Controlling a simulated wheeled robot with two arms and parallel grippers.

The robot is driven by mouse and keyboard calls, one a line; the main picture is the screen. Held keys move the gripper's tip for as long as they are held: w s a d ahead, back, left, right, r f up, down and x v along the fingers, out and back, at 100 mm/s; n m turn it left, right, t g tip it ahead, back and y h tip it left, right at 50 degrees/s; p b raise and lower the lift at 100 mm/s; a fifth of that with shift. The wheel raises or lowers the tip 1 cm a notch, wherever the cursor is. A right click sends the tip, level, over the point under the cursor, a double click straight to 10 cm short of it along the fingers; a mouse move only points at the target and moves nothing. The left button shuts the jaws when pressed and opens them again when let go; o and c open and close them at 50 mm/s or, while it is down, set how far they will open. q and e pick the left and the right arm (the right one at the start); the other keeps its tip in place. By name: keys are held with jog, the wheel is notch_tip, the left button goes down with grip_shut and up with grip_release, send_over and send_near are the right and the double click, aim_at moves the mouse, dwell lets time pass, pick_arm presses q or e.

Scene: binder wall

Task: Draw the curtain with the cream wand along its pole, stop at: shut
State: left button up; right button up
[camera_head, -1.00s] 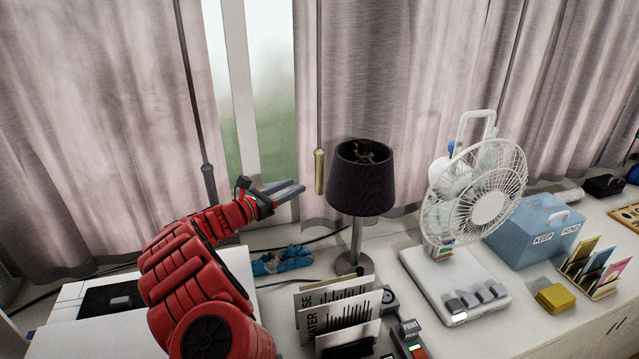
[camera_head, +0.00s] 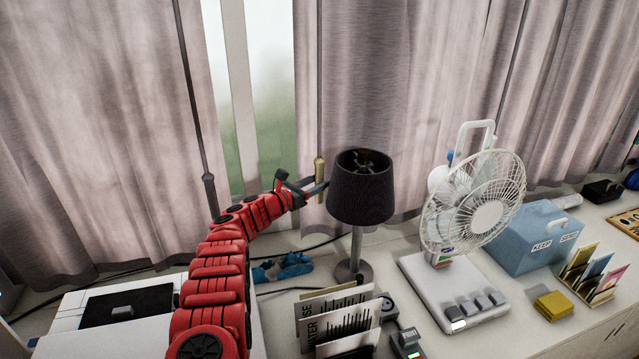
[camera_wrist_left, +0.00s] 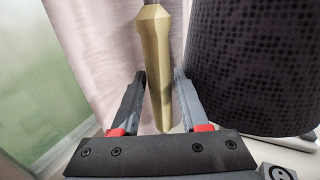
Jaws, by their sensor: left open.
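The cream wand (camera_head: 319,172) hangs on a thin dark rod at the left edge of the right-hand grey-mauve curtain (camera_head: 420,90). In the left wrist view the wand (camera_wrist_left: 154,60) hangs upright between the two fingers of my left gripper (camera_wrist_left: 158,100), with a gap visible on each side. My left gripper (camera_head: 301,187) is open around the wand's lower part in the head view. A second wand (camera_head: 209,195), dark grey, hangs at the left curtain (camera_head: 90,120). A bare strip of window (camera_head: 265,90) shows between the two curtains. My right gripper is not in view.
A dark lamp (camera_head: 361,188) stands close to the right of the wand; its shade (camera_wrist_left: 255,65) fills the right of the wrist view. A white fan (camera_head: 480,205), a blue box (camera_head: 540,238) and a card holder (camera_head: 335,315) stand on the counter.

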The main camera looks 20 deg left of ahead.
pick_arm(q)
jog(key=shift+w, duration=0.1)
grip_shut()
dwell(1.5)
